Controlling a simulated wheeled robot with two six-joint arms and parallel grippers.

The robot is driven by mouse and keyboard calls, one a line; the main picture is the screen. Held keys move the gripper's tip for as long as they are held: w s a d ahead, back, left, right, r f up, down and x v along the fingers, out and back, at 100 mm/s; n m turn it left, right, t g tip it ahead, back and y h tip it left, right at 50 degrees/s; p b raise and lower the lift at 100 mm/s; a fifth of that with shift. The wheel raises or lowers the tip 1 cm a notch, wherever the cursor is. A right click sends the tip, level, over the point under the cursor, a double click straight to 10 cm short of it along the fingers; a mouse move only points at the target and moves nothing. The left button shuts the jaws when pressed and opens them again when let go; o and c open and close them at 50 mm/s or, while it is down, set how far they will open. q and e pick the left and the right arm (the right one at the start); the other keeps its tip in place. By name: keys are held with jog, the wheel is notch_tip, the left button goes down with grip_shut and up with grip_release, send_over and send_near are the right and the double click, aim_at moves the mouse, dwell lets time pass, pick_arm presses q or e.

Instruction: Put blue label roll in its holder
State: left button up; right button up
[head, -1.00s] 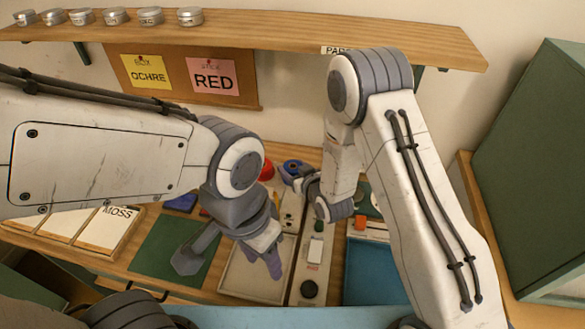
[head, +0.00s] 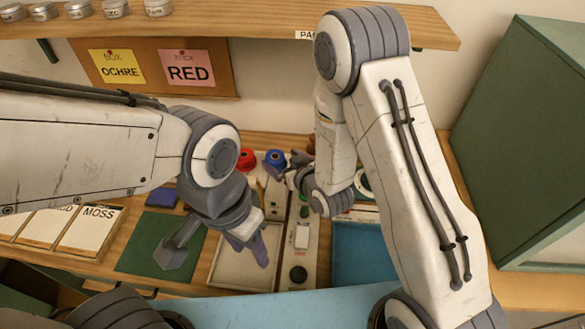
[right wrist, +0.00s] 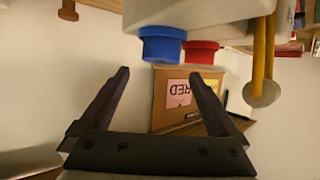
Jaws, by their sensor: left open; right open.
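The blue label roll (head: 275,157) stands at the back of the work table beside a red roll (head: 246,158). In the right wrist view, which is upside down, the blue roll (right wrist: 162,45) is against a pale unit, with clear space between it and my fingertips. I cannot tell if it sits on a holder. My right gripper (right wrist: 160,78) is open and empty, just right of the blue roll in the head view. My left gripper (head: 250,248) is open over the pale tray, pointing down, with nothing seen between its fingers.
A pale tray (head: 226,268), a blue tray (head: 365,262) and a green mat (head: 135,250) lie in front. Labelled cards (head: 90,232) are at left. A shelf (head: 250,27) hangs above, and a green cabinet (head: 530,140) stands at right.

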jog(key=s+r+g+h+p, duration=0.1)
jog(key=s+r+g+p, duration=0.2)
jog(key=s+r, duration=0.4)
jog(key=s+d+r+n+g+h+p, duration=0.1)
jog(key=s+r+g, duration=0.4)
jog(key=s, duration=0.7)
jog(key=s+d+r+n+g+h+p, duration=0.1)
jog(key=s+r+g+p, duration=0.3)
jog(key=s+r, duration=0.5)
jog(key=shift+s+d+h+p, duration=0.25)
jog(key=shift+s+h+p, duration=0.4)
jog(key=shift+s+h, duration=0.2)
jog(key=shift+r, duration=0.1)
